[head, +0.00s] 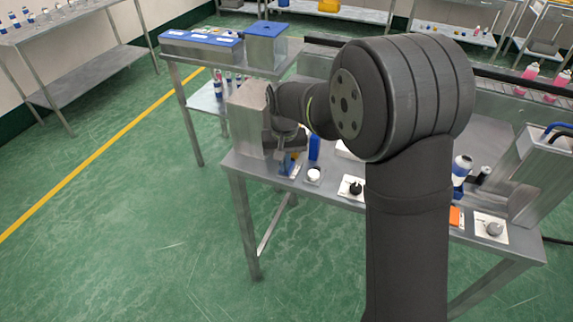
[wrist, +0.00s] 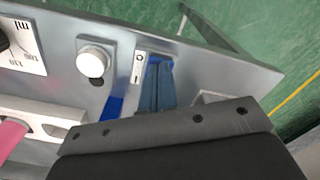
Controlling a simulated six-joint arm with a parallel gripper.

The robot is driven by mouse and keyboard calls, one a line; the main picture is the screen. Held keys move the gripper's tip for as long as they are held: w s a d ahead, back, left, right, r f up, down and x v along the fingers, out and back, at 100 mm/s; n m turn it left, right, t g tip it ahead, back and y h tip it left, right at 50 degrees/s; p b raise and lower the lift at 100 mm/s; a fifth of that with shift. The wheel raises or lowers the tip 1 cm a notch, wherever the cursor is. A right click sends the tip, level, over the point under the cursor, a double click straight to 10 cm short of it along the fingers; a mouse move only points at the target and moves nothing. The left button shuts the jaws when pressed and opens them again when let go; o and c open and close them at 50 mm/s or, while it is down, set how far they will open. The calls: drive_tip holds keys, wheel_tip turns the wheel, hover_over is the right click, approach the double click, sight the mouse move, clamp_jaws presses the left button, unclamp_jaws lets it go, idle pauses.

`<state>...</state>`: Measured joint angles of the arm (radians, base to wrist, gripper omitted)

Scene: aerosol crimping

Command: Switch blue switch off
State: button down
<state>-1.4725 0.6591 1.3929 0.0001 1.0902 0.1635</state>
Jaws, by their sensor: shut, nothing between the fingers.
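The blue switch shows in the wrist view as a small blue patch (wrist: 154,59) at the fingertips, beside a white label plate (wrist: 138,68) marked O and I. Most of the switch is hidden by my gripper (wrist: 160,72), so its position cannot be read. My gripper is shut and empty, its fingers at the switch; whether they touch it is unclear. In the head view my gripper (head: 287,160) is at the left front corner of the metal bench, and the switch is too small to tell apart.
A white round knob (wrist: 95,61) sits beside the label plate, with a black dial (head: 355,188) farther right. A blue upright piece (head: 314,147) stands behind the knob. A metal box (head: 247,118) stands close to the left of my gripper. Open floor lies in front of the bench.

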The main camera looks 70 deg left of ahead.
idle(0.3)
wheel_tip(320, 180, up, 10)
drive_tip(key=shift+r, duration=0.25)
idle(0.9)
drive_tip(key=shift+f, duration=4.35)
drive_tip(key=shift+r, duration=0.1)
drive_tip(key=shift+f, duration=0.8)
drive_tip(key=w+d+r+m+g+y, duration=0.1)
drive_tip(key=w+r+m, duration=0.2)
drive_tip(key=r, duration=0.4)
drive_tip(key=w+d+r+m+g+y, duration=0.1)
drive_tip(key=w+d+r+m+y, duration=0.1)
drive_tip(key=r, duration=0.6)
drive_tip(key=shift+w+d+r+m+g, duration=0.2)
drive_tip(key=shift+w+r+m+g, duration=0.1)
drive_tip(key=shift+w+m, duration=0.15)
